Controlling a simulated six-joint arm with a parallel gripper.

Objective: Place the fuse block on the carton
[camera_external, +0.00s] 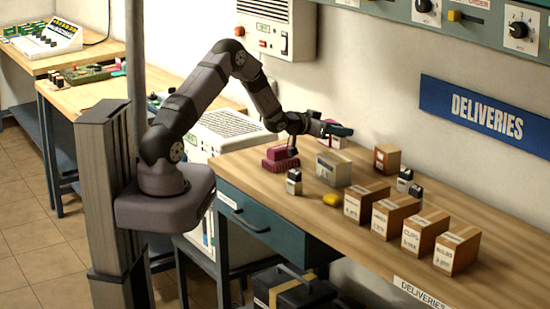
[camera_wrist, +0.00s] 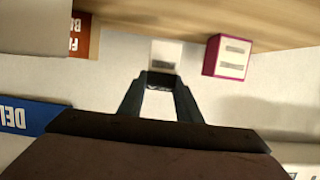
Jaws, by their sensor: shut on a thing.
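My gripper (camera_external: 342,130) is raised over the back part of the bench, pointing toward the wall. In the wrist view its two fingers (camera_wrist: 161,85) are shut on a small pale block with a dark end (camera_wrist: 165,52), which I take as the fuse block. Several brown cartons stand in a row (camera_external: 398,215) at the front right of the bench. A separate red-brown box (camera_external: 387,158) stands behind them and shows in the wrist view (camera_wrist: 84,38). I cannot tell which one is the task's carton.
A magenta block (camera_external: 281,160), grey box (camera_external: 333,169) and yellow object (camera_external: 332,199) sit on the bench. Small black-topped white blocks stand at left (camera_external: 294,182) and right (camera_external: 404,180). A magenta-sided box (camera_wrist: 227,56) is near the fingers. The wall stands close behind.

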